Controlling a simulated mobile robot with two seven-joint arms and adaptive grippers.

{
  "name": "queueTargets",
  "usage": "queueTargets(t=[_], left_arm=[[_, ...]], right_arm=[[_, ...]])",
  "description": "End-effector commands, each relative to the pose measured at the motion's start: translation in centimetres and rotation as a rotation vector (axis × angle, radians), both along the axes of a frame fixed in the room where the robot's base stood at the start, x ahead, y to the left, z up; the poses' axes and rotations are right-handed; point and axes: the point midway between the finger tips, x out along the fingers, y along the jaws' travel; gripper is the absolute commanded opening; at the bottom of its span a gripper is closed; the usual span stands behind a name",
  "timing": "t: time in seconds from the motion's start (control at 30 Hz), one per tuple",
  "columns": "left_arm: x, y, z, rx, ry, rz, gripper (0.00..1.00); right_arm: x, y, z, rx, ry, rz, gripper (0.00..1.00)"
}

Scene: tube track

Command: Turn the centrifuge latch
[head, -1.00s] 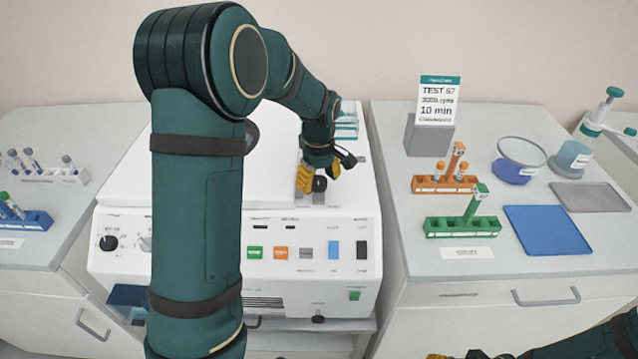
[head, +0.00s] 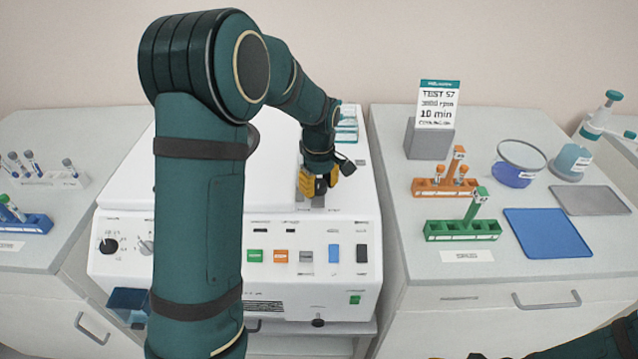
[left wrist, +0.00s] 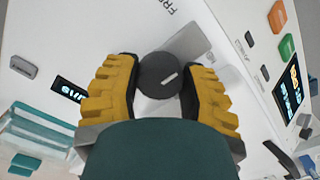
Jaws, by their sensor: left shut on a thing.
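The white centrifuge (head: 335,224) stands in the middle of the head view, partly hidden behind my left arm. Its latch, a dark round knob (left wrist: 158,76) with a light mark, shows between my fingers in the left wrist view. My left gripper (head: 319,188) is over the latch at the front right of the centrifuge top, and its yellow fingers hide the knob in the head view. In the left wrist view the yellow fingers (left wrist: 160,92) sit on both sides of the knob and are shut on it. A bit of my right gripper (head: 470,357) shows at the bottom edge, mostly cut off.
A green rack (head: 462,236) and an orange rack (head: 425,188) with tubes stand on the right counter, beside a blue mat (head: 547,233) and a grey block with a sign (head: 437,105). A blue rack (head: 35,223) is on the left counter. Coloured buttons line the centrifuge front.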

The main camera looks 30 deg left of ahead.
Motion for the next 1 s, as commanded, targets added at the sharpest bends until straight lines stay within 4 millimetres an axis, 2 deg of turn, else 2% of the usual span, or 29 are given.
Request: queueTargets(t=[0.27, 1.0], left_arm=[[-0.1, 0.0, 0.0, -0.001, 0.004, -0.159, 0.08], [-0.2, 0.1, -0.1, -0.002, 0.004, -0.856, 0.08]], right_arm=[[-0.1, 0.0, 0.8, 0.0, 0.003, 0.0, 0.44], [0.6, -0.1, 2.9, -0.003, -0.013, -0.012, 0.44]])
